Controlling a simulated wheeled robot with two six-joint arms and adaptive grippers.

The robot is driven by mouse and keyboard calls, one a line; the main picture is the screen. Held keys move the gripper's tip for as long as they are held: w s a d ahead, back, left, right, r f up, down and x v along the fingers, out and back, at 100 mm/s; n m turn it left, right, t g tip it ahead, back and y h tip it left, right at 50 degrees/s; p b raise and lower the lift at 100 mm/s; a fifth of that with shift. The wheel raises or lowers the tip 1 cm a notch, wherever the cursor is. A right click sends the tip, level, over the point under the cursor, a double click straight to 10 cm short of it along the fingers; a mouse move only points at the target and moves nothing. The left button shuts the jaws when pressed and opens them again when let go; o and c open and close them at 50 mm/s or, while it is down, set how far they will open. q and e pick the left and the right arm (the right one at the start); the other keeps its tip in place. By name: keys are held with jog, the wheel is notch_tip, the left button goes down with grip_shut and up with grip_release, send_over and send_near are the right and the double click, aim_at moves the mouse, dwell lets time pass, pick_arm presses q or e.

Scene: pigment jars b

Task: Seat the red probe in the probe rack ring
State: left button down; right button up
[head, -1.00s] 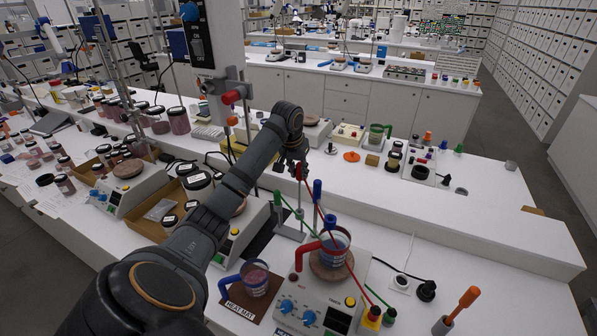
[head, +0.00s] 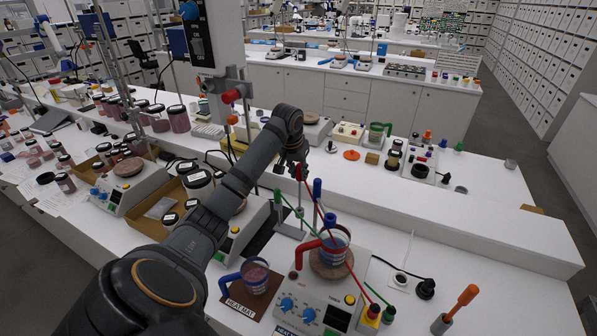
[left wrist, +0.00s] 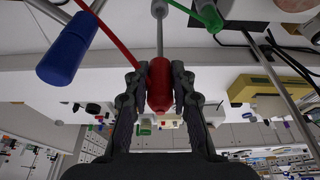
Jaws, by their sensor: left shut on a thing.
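My left gripper (head: 294,164) is shut on the red probe (head: 298,173), above the bench at the stand. In the left wrist view the two fingers (left wrist: 160,78) close on the red handle (left wrist: 160,88), with its thin grey shaft extending toward the top of the picture. A red cable runs from the handle. The probe rack (head: 289,231) has a grey base below the gripper. A green probe (head: 277,197) and a blue probe (head: 317,188) stand to either side of the red one. I cannot make out the ring or whether the red probe's tip is in it.
A hotplate (head: 312,300) with a red-handled beaker (head: 334,246) stands in front of the rack. A blue-handled beaker (head: 256,274) sits on the heat mat (head: 239,308). Coloured cables cross near the rack. The bench at right is mostly clear, with an orange-handled tool (head: 468,294).

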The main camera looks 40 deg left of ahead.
aim_at(299, 207)
pick_arm(q)
jog(key=shift+f+b, duration=0.35)
jog(key=shift+f, duration=0.7)
jog(key=shift+f+b, duration=1.7)
jog(key=shift+f, duration=4.05)
jog(key=c, duration=1.1)
grip_release()
jog(key=shift+o, duration=0.2)
jog(key=shift+r, duration=0.1)
jog(key=v, duration=1.1)
jog(key=shift+s+r, duration=0.2)
jog(key=shift+r, duration=0.15)
